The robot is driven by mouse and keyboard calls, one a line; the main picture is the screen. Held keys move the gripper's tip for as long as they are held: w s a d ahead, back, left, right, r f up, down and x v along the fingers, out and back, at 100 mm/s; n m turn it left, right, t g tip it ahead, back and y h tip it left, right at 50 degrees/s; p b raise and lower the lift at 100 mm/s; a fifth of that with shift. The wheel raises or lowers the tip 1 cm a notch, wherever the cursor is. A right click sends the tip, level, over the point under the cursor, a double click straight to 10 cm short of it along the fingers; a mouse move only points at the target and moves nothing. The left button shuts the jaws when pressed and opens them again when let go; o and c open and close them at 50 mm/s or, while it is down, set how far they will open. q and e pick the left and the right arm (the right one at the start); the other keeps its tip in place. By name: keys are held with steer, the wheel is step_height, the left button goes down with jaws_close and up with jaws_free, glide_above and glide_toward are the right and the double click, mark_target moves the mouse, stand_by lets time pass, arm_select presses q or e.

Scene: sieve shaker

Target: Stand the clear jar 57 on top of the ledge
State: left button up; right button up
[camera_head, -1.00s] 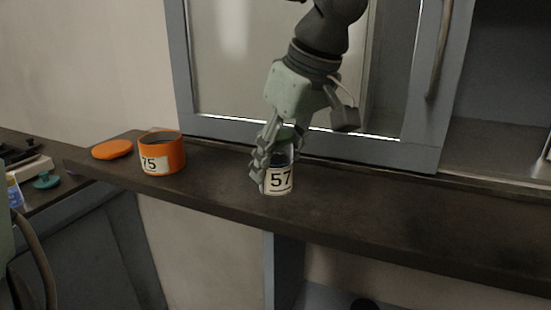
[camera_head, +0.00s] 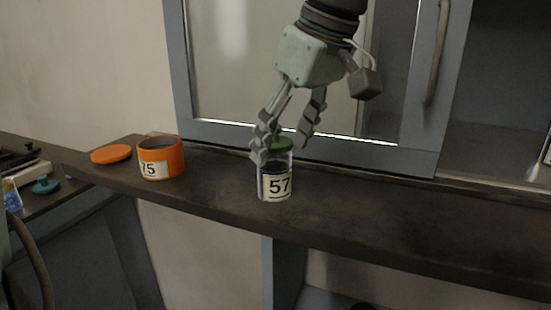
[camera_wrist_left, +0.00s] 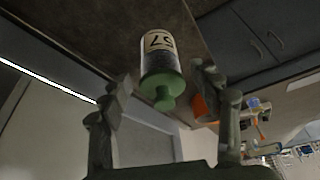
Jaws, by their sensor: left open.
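The clear jar 57 (camera_head: 274,184) stands upright on the dark ledge (camera_head: 340,215), with a green stopper on top and a white label. My left gripper (camera_head: 288,145) is open just above and behind the jar, with one finger at the left of its top. In the left wrist view the jar (camera_wrist_left: 160,58) appears upside down, its green knob pointing toward the space between the open fingers (camera_wrist_left: 160,95). Whether a finger still touches the jar cannot be told. My right gripper is not in view.
An orange container labelled 75 (camera_head: 162,160) stands on the ledge to the left, with an orange lid (camera_head: 111,154) beside it. A grey-framed glass sash (camera_head: 300,140) rises behind the ledge. The ledge to the right of the jar is clear.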

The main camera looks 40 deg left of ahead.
arm_select(q)
steer(key=v, duration=0.7)
steer(key=shift+p, duration=0.35)
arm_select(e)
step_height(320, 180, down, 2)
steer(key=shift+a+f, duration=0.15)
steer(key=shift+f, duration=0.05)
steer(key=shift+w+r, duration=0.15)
arm_select(q)
steer(key=shift+c, duration=0.2)
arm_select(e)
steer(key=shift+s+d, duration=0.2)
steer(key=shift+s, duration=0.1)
